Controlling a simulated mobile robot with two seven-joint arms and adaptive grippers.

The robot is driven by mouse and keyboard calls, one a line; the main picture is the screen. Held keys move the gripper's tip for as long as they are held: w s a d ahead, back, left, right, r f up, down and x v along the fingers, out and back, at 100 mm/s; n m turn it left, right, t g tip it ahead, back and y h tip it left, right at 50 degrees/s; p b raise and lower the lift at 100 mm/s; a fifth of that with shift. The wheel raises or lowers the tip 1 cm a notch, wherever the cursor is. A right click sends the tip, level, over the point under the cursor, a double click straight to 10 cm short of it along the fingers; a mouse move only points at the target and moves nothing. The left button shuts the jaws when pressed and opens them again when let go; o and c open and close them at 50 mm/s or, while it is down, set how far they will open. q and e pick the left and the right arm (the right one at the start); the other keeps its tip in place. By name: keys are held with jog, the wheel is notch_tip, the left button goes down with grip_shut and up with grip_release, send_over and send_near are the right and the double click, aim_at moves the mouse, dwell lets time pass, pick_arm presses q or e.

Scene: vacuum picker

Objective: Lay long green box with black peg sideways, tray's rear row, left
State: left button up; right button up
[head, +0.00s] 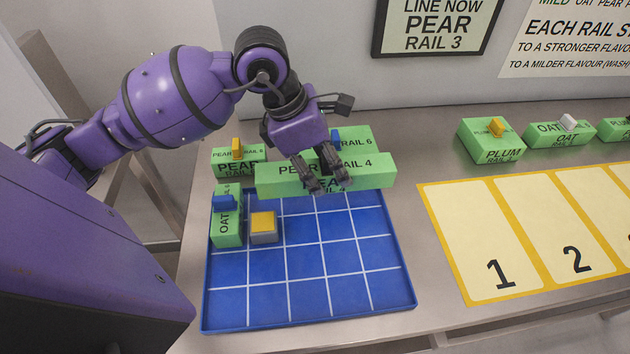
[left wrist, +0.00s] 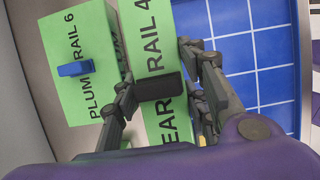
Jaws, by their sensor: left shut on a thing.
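The long green box marked PEAR RAIL 4 (head: 376,172) lies crosswise over the tray's rear edge in the head view. Its black peg (left wrist: 158,86) shows in the left wrist view between my fingers. My left gripper (head: 322,184) is shut on this box, and its fingers hide part of the label. The blue tray (head: 345,292) has white grid lines. The box covers part of its rear row; I cannot tell whether it touches the tray floor. My right gripper is not in view.
An OAT box (head: 226,232) with a blue peg and a small yellow-topped grey block (head: 263,228) are at the tray's left. A PEAR box (head: 228,166) and a PLUM RAIL 6 box (left wrist: 75,45) stand behind. The tray's middle, right and front cells are clear.

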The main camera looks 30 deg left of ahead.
pick_arm(q)
jog(key=a+f, duration=0.2)
jog(key=shift+s+a+f, duration=0.1)
jog(key=shift+s+f, duration=0.1)
jog(key=shift+f, duration=1.7)
jog(key=shift+f, duration=0.2)
jog(key=o, duration=1)
